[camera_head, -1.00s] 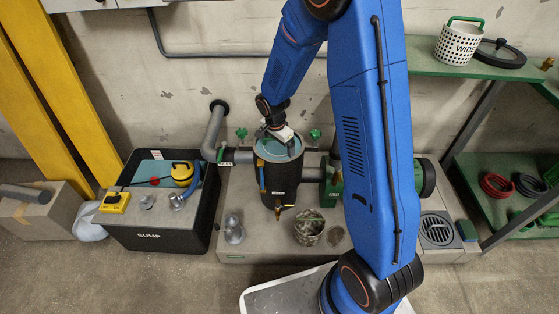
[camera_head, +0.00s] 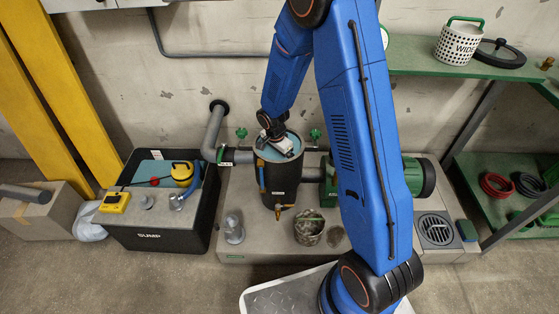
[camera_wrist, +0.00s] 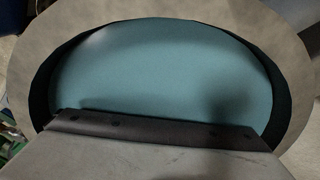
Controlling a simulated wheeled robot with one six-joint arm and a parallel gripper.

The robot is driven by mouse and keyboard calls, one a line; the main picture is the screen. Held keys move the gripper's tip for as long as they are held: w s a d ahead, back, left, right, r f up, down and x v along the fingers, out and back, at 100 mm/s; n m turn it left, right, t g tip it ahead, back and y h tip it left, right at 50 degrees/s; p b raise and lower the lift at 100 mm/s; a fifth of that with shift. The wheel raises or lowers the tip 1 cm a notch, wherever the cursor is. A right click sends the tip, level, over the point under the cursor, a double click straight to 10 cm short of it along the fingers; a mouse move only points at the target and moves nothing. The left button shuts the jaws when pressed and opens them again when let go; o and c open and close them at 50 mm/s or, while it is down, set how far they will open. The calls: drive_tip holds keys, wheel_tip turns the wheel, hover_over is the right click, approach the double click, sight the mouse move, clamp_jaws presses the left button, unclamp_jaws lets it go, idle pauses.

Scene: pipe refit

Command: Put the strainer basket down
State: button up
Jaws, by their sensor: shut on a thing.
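My gripper (camera_head: 281,148) is over the open top of a black upright cylinder (camera_head: 281,187) with a blue-green surface inside. It is shut, but what it holds is hidden in both views. The wrist view shows the blue-green surface (camera_wrist: 165,75) inside a dark rim (camera_wrist: 38,85), with the pale gripper body below. A mottled, dirty-looking strainer basket (camera_head: 309,232) with a green handle stands on the grey plinth, in front and to the right of the cylinder. A white perforated basket (camera_head: 457,44) marked WIDE, with a green handle, stands on the green shelf.
A black sump box (camera_head: 150,241) with a yellow pump (camera_head: 182,172) stands left of the plinth. Grey fittings (camera_head: 233,231) stand on the plinth's left. A round dark lid (camera_head: 499,54) lies on the shelf (camera_head: 415,66). A floor grate (camera_head: 436,231) is at right.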

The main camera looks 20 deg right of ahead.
drive_tip(key=shift+f, duration=0.15)
drive_tip(key=o, duration=0.8)
